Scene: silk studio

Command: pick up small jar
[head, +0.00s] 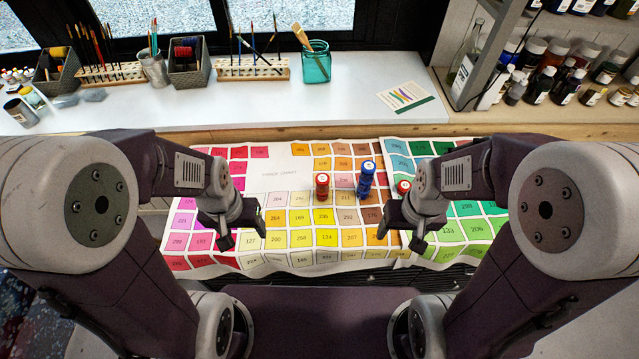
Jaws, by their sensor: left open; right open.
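Small jars stand on the colour-chart sheets in the head view. A red jar with a white-marked lid (322,187) stands upright near the middle. A taller blue jar (366,180) stands to its right, apart from it. Another red jar (403,187) shows further right, partly hidden behind my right gripper's arm. My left gripper (243,232) is open and empty over the left part of the chart, left of the jars. My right gripper (400,232) is open and empty over the chart's right part, in front of the right red jar.
The colour-chart sheets (300,240) cover the front worktop. A white ledge (330,100) behind holds brush racks (250,72), a teal glass jar (316,65) and a striped card (408,97). A shelf with dark bottles (545,80) stands at right. The chart's middle front is clear.

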